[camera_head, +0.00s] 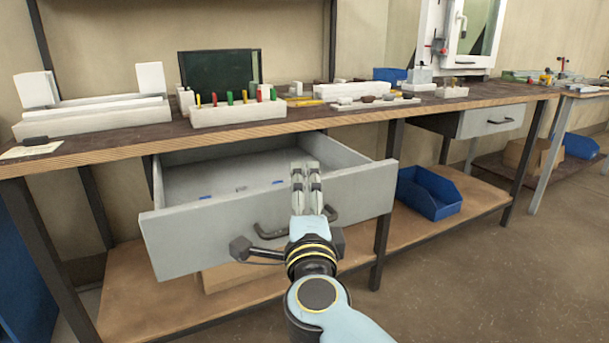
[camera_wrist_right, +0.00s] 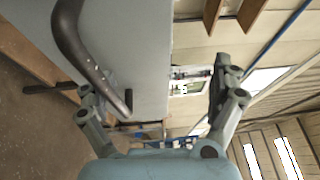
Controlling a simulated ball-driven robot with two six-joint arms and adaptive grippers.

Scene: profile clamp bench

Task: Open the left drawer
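The left drawer (camera_head: 205,235) is pulled well out from under the bench, and its grey tray interior shows, with a few small blue bits on its floor. Its dark bar handle (camera_head: 268,233) is on the front panel, partly hidden behind my right gripper. My right gripper (camera_head: 306,172) is in front of the panel, near the handle's right part. My left gripper is not in view.
The wooden bench top (camera_head: 95,150) carries white blocks, a holder with coloured pegs (camera_head: 238,112) and a dark screen. A blue bin (camera_head: 430,195) stands on the lower shelf. Floor at right is clear.

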